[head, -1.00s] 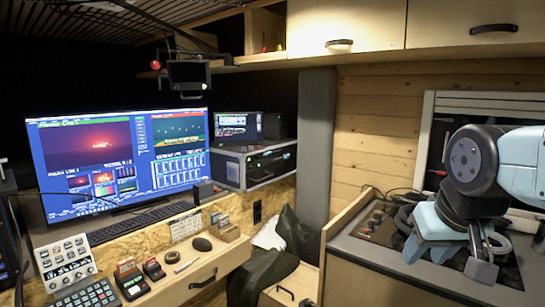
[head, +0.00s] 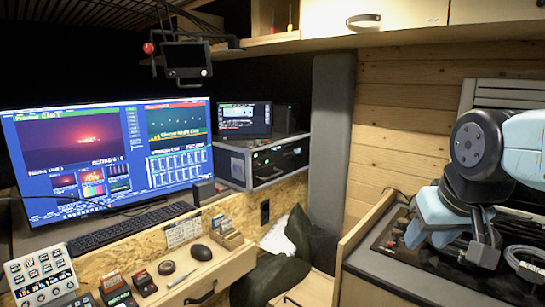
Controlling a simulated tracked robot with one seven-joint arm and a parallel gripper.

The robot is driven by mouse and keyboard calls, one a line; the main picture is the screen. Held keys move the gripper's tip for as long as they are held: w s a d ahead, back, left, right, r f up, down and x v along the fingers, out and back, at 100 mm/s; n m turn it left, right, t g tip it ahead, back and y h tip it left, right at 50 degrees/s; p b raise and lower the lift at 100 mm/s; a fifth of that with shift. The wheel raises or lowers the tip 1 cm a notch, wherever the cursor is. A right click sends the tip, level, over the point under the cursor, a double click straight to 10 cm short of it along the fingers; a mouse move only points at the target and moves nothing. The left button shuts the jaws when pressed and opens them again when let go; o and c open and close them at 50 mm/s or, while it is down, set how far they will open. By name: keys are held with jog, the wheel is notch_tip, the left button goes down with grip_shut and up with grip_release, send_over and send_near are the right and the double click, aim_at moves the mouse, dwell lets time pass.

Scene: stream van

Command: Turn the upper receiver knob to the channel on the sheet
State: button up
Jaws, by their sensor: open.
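In the head view, a flight case (head: 232,166) with dark rack gear (head: 280,160) in its front stands right of the big monitor. I cannot make out separate receivers, or tell an upper knob or its setting. A small printed sheet (head: 183,231) is on the chipboard panel behind the desk; its text is too small to read. My gripper (head: 448,245) hangs at the right over the counter, pointing down, open with nothing seen between its fingers. It is well apart from the case and the sheet.
A control panel (head: 42,275) and small devices (head: 116,290) sit in front. A screen (head: 187,60) hangs overhead.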

jog(key=w+d+r+n+t, duration=0.1)
jog(key=w+r+n+t, duration=0.15)
jog(key=w, duration=0.65)
jog(key=w+d+r+n+t+h, duration=0.1)
jog(key=w+d+r+n, duration=0.15)
jog(key=w, duration=0.65)
jog(key=w+d+r+n+t, duration=0.1)
jog(key=w+r+n+t, duration=0.2)
jog(key=w, duration=0.6)
jog(key=w+a+r+n+t+y, duration=0.15)
jog(key=w+n, duration=0.35)
jog(key=w, duration=0.5)
jog(key=w+a+r+n+t, duration=0.15)
jog(key=w+n, duration=0.25)
jog(key=w, duration=0.7)
jog(key=n+g+y, duration=0.4)
jog(key=n+y, duration=1)
jog(key=n, duration=1.1)
send_near(265, 153)
jog(key=x, duration=0.7)
jog(key=shift+w+f, duration=0.2)
jog(key=shift+w, duration=0.25)
grip_shut()
